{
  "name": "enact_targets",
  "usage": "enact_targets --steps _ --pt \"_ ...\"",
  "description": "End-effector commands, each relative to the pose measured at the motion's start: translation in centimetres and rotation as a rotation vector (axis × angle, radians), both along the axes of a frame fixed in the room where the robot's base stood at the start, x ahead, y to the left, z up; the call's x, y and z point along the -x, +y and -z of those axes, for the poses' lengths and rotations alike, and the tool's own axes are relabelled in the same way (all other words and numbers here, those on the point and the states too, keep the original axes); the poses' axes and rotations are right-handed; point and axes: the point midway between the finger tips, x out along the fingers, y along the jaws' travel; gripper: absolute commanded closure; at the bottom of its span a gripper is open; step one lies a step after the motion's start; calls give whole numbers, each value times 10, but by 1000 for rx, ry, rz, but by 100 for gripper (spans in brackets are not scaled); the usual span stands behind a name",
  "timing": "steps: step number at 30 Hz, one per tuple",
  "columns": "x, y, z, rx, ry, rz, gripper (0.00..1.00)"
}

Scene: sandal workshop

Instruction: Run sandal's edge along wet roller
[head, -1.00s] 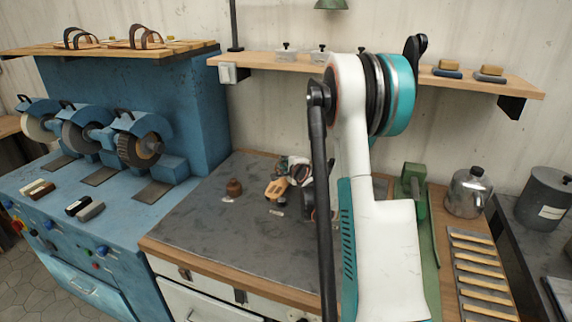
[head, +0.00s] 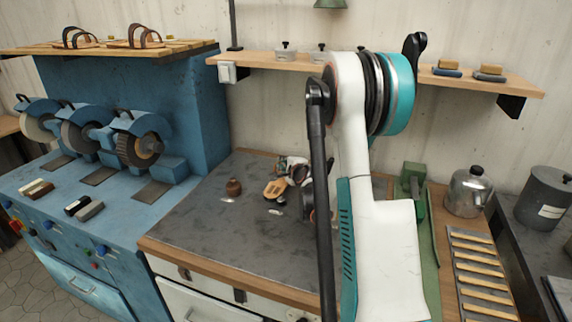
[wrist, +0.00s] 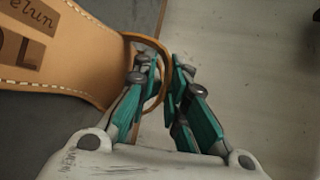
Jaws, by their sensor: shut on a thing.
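A tan leather sandal (wrist: 85,55) with stamped lettering fills the upper left of the wrist view. My gripper (wrist: 160,70) is shut on its thin strap loop, at the right end of the tan piece. In the head view the sandal (head: 274,188) shows small and tan at the grey bench top, just left of my forearm. My gripper (head: 292,168) is beside it, partly hidden by the arm. I cannot pick out the wet roller with certainty. I cannot tell whether the sandal's edge touches anything.
A small brown pot (head: 233,187) stands on the grey bench top (head: 200,225), left of the sandal. The bench's front left is clear. Blue grinding machines (head: 138,142) stand at the left. A green tool (head: 413,182) and a metal kettle (head: 468,192) are at the right.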

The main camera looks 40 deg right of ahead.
Motion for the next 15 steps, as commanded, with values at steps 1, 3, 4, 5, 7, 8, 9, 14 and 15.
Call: enact_targets --steps 1,3,4,5,7,8,9,14,15 --pt "1 2 1 0 1 -1 100" --pt "2 4 1 1 2 -1 100" --pt "2 5 1 2 2 -1 100" --pt "2 5 1 2 2 -1 100" --pt "3 7 1 2 2 -1 100" --pt "3 8 2 2 2 -1 100" --pt "3 9 2 2 2 -1 100" --pt "5 12 2 1 2 -1 100" --pt "5 13 2 1 2 -1 100"
